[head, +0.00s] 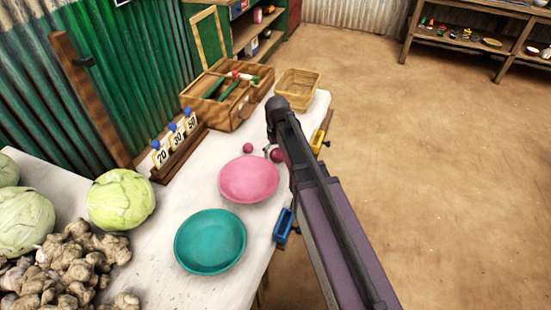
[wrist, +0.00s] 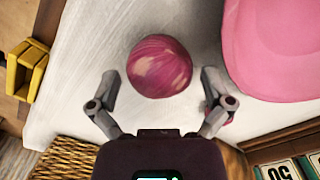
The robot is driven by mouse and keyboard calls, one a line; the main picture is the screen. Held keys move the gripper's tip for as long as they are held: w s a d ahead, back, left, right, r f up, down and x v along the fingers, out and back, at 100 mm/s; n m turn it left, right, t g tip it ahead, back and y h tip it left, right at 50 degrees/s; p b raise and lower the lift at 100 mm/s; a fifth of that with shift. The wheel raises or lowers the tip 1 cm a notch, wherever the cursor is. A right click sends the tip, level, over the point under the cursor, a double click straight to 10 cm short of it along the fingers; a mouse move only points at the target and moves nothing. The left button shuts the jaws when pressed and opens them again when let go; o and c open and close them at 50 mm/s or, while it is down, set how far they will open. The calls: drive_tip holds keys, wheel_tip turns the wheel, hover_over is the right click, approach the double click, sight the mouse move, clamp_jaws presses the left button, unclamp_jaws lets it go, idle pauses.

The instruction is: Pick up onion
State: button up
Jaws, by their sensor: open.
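A round purple-red onion (wrist: 159,66) lies on the white table, just ahead of and between the fingertips of my gripper (wrist: 159,84) in the wrist view. My gripper is open and empty, and no contact with the onion shows. In the head view this onion (head: 276,155) is partly covered by my arm, which also hides most of the gripper. A second onion (head: 248,148) lies to its left, by the pink plate (head: 248,181). In the wrist view the second onion (wrist: 231,117) is mostly hidden behind the right finger.
A teal plate (head: 210,242) lies nearer. A wicker basket (head: 298,83), an open wooden case (head: 226,114) and number cards (head: 174,139) stand behind. Yellow (head: 319,140) and blue (head: 284,225) clamp-like items sit at the right table edge. Cabbages (head: 121,200) and ginger (head: 75,262) fill the left.

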drive_tip(key=shift+f, duration=0.2)
idle(0.5)
drive_tip(key=c, duration=1)
